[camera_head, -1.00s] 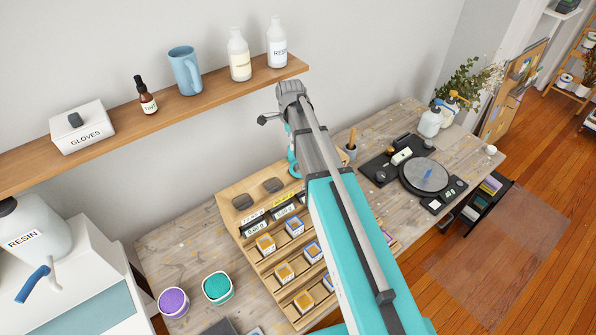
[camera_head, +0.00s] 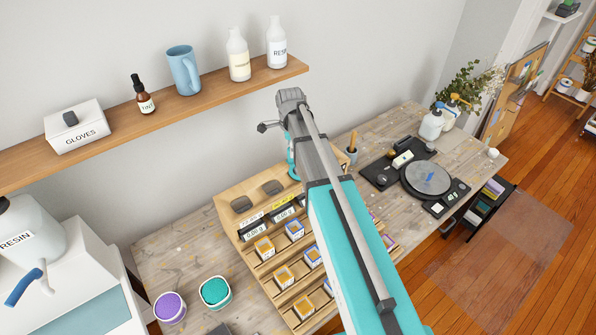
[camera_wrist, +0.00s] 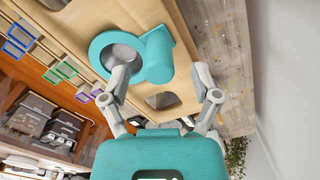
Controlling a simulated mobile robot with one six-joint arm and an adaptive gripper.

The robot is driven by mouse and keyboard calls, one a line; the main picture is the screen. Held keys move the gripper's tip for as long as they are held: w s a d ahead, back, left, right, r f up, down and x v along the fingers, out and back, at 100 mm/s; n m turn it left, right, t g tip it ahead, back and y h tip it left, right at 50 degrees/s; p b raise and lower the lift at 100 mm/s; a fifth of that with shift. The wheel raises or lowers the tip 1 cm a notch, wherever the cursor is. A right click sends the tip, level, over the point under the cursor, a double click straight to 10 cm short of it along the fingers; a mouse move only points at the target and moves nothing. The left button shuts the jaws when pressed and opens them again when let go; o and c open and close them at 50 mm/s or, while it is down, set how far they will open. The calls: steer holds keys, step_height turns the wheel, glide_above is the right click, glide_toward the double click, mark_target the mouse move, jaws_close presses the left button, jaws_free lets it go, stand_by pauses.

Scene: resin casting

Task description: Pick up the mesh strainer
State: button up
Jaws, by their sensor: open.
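In the wrist view a teal ring with a grey, mesh-like inside (camera_wrist: 101,58), which looks like the mesh strainer, lies at the wooden rack. A rounded teal part (camera_wrist: 158,56) adjoins it on the right. My gripper (camera_wrist: 163,82) is open, its two grey fingers spread. The left finger reaches close to the ring's lower edge; I cannot tell whether it touches. The right finger stands apart from the teal part. In the head view my arm hides the gripper and most of the strainer; only a small teal edge (camera_head: 292,169) shows beside the arm.
A scale (camera_head: 428,178) stands on the bench to the right. Purple (camera_head: 170,306) and green (camera_head: 215,291) tubs stand front left. A shelf (camera_head: 214,96) with bottles runs along the wall.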

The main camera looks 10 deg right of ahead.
steer(key=shift+f+b, duration=1.8)
steer(key=shift+f, duration=0.25)
steer(key=shift+s, duration=0.1)
jaws_close()
